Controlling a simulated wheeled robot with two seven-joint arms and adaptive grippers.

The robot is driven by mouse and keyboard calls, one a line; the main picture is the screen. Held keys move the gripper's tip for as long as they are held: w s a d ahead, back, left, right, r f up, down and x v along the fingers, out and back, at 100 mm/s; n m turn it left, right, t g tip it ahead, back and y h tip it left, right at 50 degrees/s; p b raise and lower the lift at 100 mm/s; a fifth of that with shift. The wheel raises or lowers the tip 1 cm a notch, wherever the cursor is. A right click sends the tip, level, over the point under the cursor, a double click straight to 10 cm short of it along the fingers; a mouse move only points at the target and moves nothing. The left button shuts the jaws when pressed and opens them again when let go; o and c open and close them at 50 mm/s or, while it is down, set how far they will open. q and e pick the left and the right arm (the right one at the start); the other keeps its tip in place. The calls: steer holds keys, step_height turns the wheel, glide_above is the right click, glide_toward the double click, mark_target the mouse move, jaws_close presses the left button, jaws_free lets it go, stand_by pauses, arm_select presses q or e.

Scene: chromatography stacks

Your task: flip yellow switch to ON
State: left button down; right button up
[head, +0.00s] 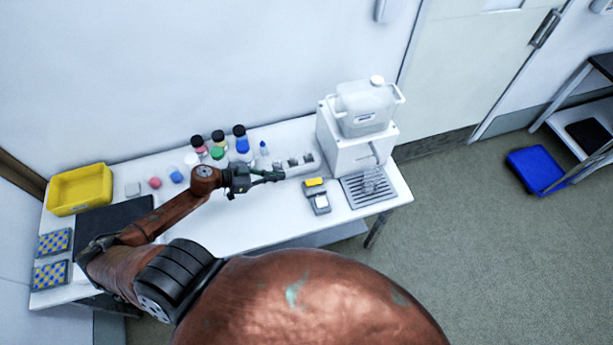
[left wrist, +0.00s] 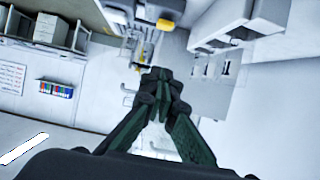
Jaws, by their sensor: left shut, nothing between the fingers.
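The yellow switch (head: 315,182) is a small yellow block on the white bench, just behind a small grey-and-white box (head: 320,203). A yellow part also shows near the top of the left wrist view (left wrist: 165,24); whether it is on or off is too small to tell. My left gripper (head: 278,175) is shut and empty, just left of the yellow switch and apart from it in the head view. Its closed fingertips (left wrist: 158,76) sit below the yellow part in the left wrist view. My right gripper is not in view.
A white machine with a jug (head: 364,108) and a drip grille (head: 368,190) stands right of the switch. Capped bottles (head: 241,139) stand behind my left arm. A yellow bin (head: 80,188) is at the far left. The bench front is clear right of my arm.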

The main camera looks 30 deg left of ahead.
arm_select(q)
glide_above(314, 182)
steer(key=s+a, duration=0.3)
step_height(314, 182, down, 4)
steer(key=shift+r, duration=0.15)
step_height(314, 182, down, 3)
steer(key=shift+d+r+b, duration=0.15)
steer(key=shift+r+b, duration=0.05)
steer(key=shift+b, duration=0.1)
steer(key=shift+s+f, duration=0.1)
steer(key=shift+f, duration=0.7)
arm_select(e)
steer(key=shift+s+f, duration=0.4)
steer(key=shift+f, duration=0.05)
